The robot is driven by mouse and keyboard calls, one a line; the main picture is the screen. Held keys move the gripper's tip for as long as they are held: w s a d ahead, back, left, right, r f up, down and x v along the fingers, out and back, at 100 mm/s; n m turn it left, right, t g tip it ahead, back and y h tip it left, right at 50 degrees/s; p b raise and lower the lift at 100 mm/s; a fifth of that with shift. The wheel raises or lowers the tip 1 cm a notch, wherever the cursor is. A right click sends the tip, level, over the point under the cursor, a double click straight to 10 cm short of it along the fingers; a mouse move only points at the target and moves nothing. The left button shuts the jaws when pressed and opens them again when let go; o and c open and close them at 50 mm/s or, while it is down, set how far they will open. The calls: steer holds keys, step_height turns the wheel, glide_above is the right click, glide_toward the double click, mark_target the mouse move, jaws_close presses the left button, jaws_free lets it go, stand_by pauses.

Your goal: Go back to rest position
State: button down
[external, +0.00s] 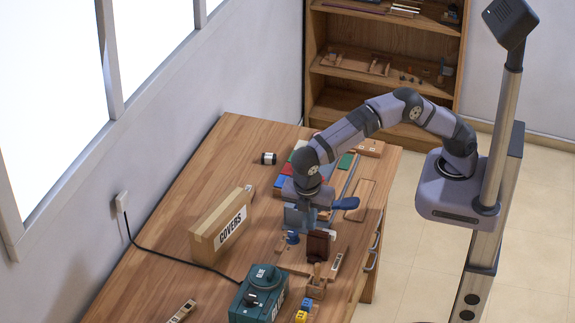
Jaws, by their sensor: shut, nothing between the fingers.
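My gripper (307,222) is shut and empty. It points down low over the right part of the wooden table, at the end of my bent arm. It is beside a dark brown block (318,246) and a blue knob-like piece (292,237); I cannot tell whether it touches either.
A cardboard box marked COVERS (218,226) stands left of the gripper. A green box (258,296) with a cable is at the front. The wooden table (160,225) has free room at left. A shelf (385,65) stands behind.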

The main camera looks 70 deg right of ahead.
steer(key=shift+a+r, duration=0.1)
steer(key=shift+r, duration=0.25)
stand_by(0.3)
step_height(320, 180, down, 7)
steer(key=a+m+y, duration=0.1)
steer(key=m, duration=0.4)
steer(key=s+d+f+m, duration=0.2)
steer(key=s+d+f, duration=0.3)
steer(key=s, duration=0.1)
steer(key=s+d+r+m+g+y, duration=0.1)
steer(key=s+d+r+m, duration=0.3)
steer(key=d, duration=0.7)
steer(key=s+d+f+m+g, duration=0.1)
steer(key=s+d+m, duration=0.1)
steer(key=s+d, duration=0.65)
steer(key=w+d+r+m+t, duration=0.1)
steer(key=w+d+r+m, duration=0.1)
steer(key=d, duration=0.3)
steer(key=w+d+r+m+t, duration=0.1)
steer(key=w+d+r+m, duration=0.1)
steer(key=d, duration=0.3)
steer(key=shift+w+d+r+m+y, duration=0.3)
steer(key=shift+w+m+y, duration=0.15)
steer(key=shift+w, duration=0.4)
